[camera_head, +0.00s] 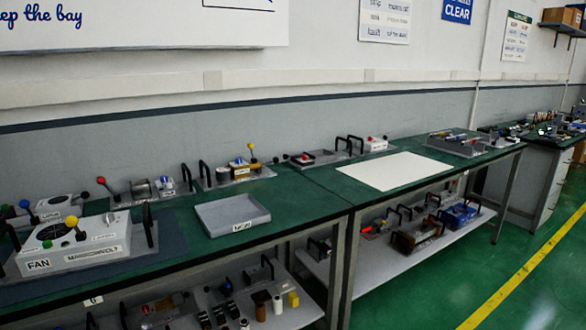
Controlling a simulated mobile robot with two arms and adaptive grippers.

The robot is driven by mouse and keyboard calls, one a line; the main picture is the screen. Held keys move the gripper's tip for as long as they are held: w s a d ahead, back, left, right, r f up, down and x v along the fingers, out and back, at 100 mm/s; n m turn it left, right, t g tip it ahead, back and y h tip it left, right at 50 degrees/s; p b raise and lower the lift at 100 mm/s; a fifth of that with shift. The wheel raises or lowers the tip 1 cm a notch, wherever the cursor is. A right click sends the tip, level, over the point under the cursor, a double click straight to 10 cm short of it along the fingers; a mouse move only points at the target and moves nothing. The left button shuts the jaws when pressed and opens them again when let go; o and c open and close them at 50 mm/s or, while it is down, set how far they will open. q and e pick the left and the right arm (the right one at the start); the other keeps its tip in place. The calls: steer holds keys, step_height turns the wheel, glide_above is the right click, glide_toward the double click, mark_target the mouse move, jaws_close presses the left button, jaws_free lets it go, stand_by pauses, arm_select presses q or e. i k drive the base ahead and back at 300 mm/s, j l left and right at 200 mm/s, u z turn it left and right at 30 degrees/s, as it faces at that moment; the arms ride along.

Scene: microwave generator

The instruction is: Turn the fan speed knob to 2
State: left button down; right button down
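A white box labelled FAN (70,252) stands on the green bench at the left of the head view. Its top carries a round dial or grille and a lever with a yellow ball (71,221). A second label on its front is too small to read surely. A lever with a blue ball (25,204) and one with a red ball (101,181) stand close behind it. I cannot tell which control is the fan speed knob, nor its setting. Neither of my grippers is in view.
Black handles (149,223) flank the FAN box. A grey tray (232,214) lies to its right on the bench. A white sheet (399,171) covers part of the bench further right. A lower shelf holds several parts. The green floor (450,270) at right is clear.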

mark_target(107, 217)
steer(key=u, duration=1.25)
